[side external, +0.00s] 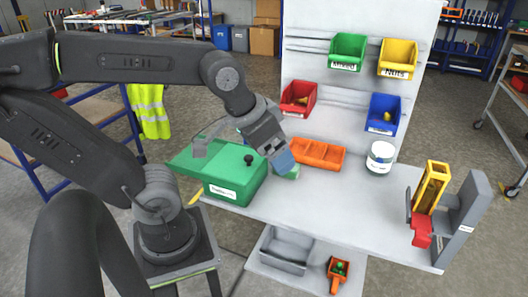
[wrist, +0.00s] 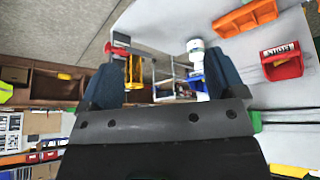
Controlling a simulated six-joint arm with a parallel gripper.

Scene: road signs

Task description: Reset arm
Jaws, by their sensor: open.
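My gripper (side external: 284,160) is above the grey table, beside the green box (side external: 236,184) and in front of the orange tray (side external: 318,154). In the wrist view its two blue-grey fingers stand wide apart (wrist: 160,66), with nothing held between them.
A white tub (side external: 381,157) stands on the table (side external: 335,205). A yellow piece (side external: 431,187) and red part sit by a grey stand at the right. Red (side external: 298,98), green (side external: 348,52), yellow (side external: 397,57) and blue (side external: 384,113) bins hang on the back panel. The table's front middle is clear.

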